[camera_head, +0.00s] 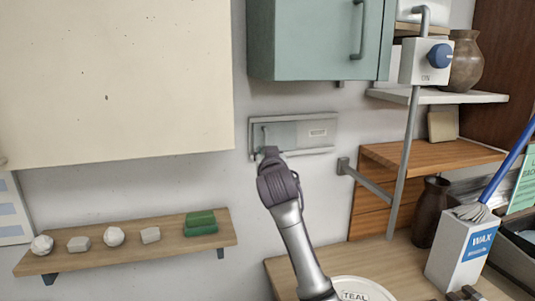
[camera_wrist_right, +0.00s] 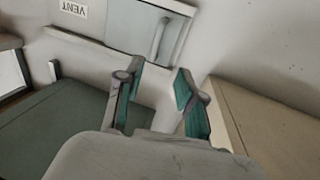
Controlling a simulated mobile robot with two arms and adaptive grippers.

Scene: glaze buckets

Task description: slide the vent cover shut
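The vent (camera_head: 332,118) is a pale framed panel on the wall below the teal cabinet, with a label at its right. Its grey cover (camera_head: 283,135) has an upright bar handle (camera_head: 264,137) near the left end. The vent also shows upside down in the right wrist view, with the cover (camera_wrist_right: 128,28) and handle (camera_wrist_right: 159,38). My right gripper (camera_head: 268,153) is just below the handle. In the wrist view its two fingers (camera_wrist_right: 158,84) are apart with nothing between them, and the handle lies beyond the tips. My left gripper is not in view.
A teal cabinet (camera_head: 305,40) hangs above the vent, and a cream cabinet (camera_head: 115,80) is at the left. A wall shelf (camera_head: 130,254) holds small pieces. At right are a grey pipe (camera_head: 403,165), a switch box (camera_head: 420,62) and a wax box (camera_head: 460,250).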

